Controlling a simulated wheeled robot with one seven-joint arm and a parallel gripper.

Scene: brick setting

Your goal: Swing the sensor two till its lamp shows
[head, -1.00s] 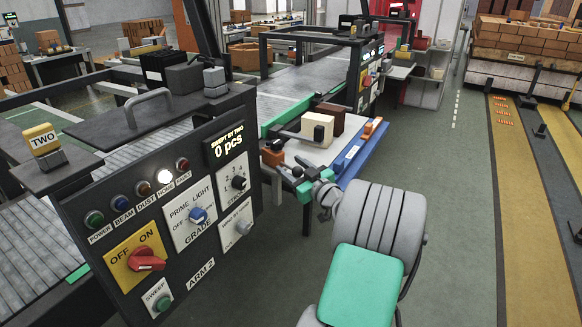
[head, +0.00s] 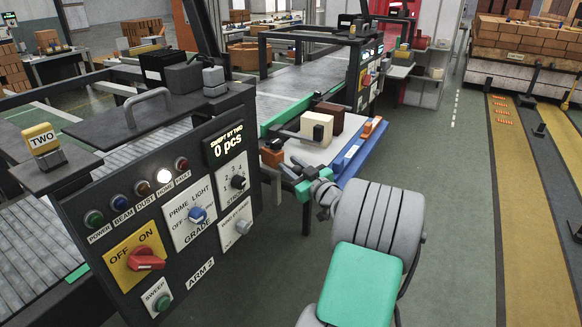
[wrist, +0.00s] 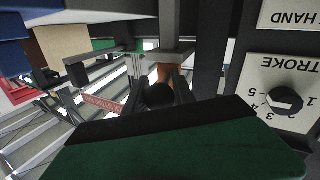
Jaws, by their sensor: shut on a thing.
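My gripper (head: 290,168) reaches in beside the right end of the control panel, by an orange block with a dark top (head: 271,156). In the wrist view its dark fingers are shut on a dark round knob (wrist: 159,95), below a grey post and a brown-orange block (wrist: 166,72). I take this to be the sensor's knob; its label does not show. The yellow TWO tag (head: 42,138) stands on the panel's left top. The blue BEAM lamp (head: 122,203) looks unlit. The white HOME lamp (head: 164,175) is lit.
A cream block (head: 316,129) and a brown block (head: 330,113) are on the pale table beside the blue rail (head: 357,152). The panel's STROKE knob (wrist: 284,101) is close to my gripper's right in the wrist view. Green floor (head: 450,230) to the right is clear.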

